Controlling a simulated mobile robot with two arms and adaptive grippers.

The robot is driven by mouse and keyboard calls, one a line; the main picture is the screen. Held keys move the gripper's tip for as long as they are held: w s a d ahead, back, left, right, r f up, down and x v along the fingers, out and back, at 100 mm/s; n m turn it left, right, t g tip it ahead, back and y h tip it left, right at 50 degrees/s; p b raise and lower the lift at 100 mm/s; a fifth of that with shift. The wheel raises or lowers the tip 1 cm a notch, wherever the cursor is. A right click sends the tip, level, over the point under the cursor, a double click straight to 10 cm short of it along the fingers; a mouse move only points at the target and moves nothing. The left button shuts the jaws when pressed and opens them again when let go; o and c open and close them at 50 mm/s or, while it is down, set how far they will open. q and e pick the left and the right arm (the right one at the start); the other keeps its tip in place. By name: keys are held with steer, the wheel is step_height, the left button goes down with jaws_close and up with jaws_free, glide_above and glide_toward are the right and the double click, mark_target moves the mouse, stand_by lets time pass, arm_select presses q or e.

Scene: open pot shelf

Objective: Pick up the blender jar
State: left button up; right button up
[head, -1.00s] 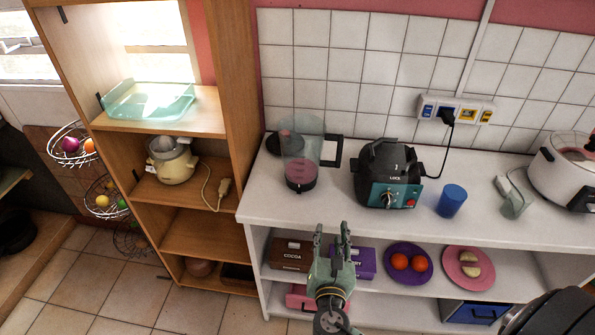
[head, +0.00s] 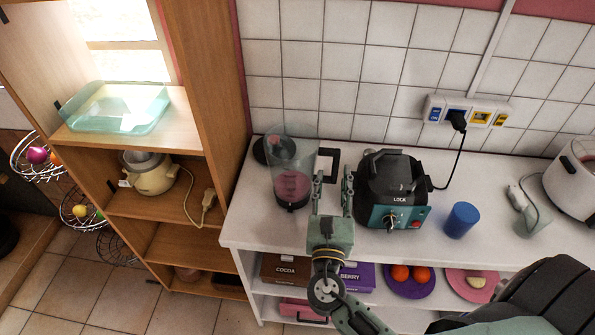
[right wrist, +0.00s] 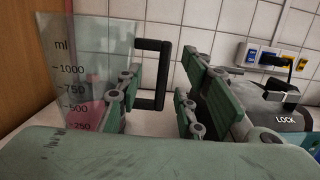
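The blender jar (head: 292,165) stands upright on the white counter. It is clear, with pink contents low down and a black handle (head: 336,158) on its right side. My right gripper (head: 333,185) is open and empty, pointing at the handle from the front. In the right wrist view the jar (right wrist: 85,60) shows its ml scale, and its handle (right wrist: 155,75) appears between the two spread fingers (right wrist: 158,100). The fingers look short of closing on it; whether one touches the jar I cannot tell. My left gripper is not in view.
The black and teal blender base (head: 390,190) stands close to the right of the gripper, with a cord to the wall sockets. A blue cup (head: 461,219) is farther right. A wooden shelf (head: 205,120) rises left of the counter. Boxes and plates sit below the countertop.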

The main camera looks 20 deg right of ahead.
mark_target(336, 163)
steer(key=shift+w+d+r, duration=0.25)
steer(key=shift+w+r, duration=0.05)
steer(key=shift+w, duration=0.1)
steer(key=shift+w+d+r+p, duration=0.15)
steer(key=shift+r+p, duration=0.05)
steer(key=shift+p, duration=0.1)
steer(key=shift+w+d+r+p, duration=0.15)
steer(key=shift+w+d+p, duration=0.3)
steer(key=shift+w+p, duration=0.1)
steer(key=w+d, duration=0.1)
steer(key=w+d+p, duration=0.1)
steer(key=w, duration=0.1)
steer(key=shift+d+f, duration=0.15)
steer(key=shift+f, duration=0.05)
steer(key=shift+w+d, duration=0.15)
steer(key=shift+w, duration=0.05)
steer(key=shift+c, duration=0.4)
steer(key=c, duration=0.4)
jaws_close()
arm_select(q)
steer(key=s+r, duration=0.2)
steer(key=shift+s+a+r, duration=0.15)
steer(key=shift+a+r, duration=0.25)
